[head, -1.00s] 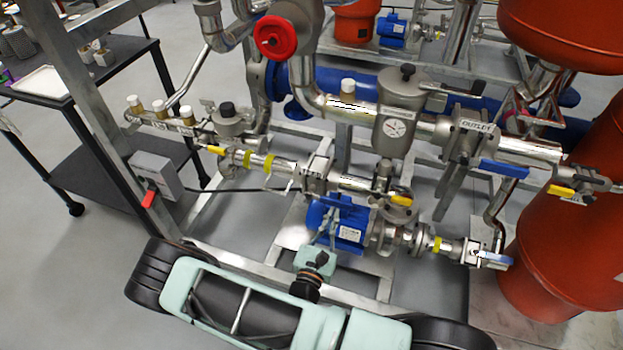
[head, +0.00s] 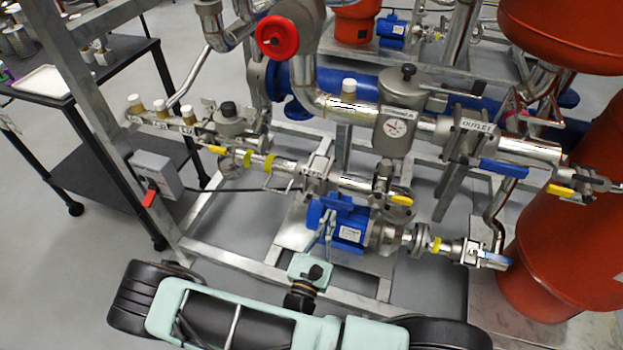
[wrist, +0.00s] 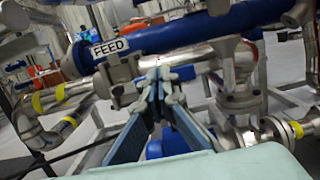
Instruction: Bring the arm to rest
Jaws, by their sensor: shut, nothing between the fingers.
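My gripper (head: 326,216) shows in the head view at the lower middle, in front of the blue pump motor (head: 350,228) of the pipe skid. Its fingers are together with nothing between them. In the wrist view the closed fingers (wrist: 162,80) point forward toward the skid's pipework, with a blue pipe (wrist: 180,32) labelled FEED beyond. I cannot tell the exact gap between the fingertips and the pump; no contact is plain.
The skid's metal frame (head: 215,258) runs close behind my arm. A grey switch box with a red handle (head: 150,194) is on its left post. A black cart (head: 120,62) stands left, and a large orange tank (head: 565,240) right. Grey floor lies open at lower left.

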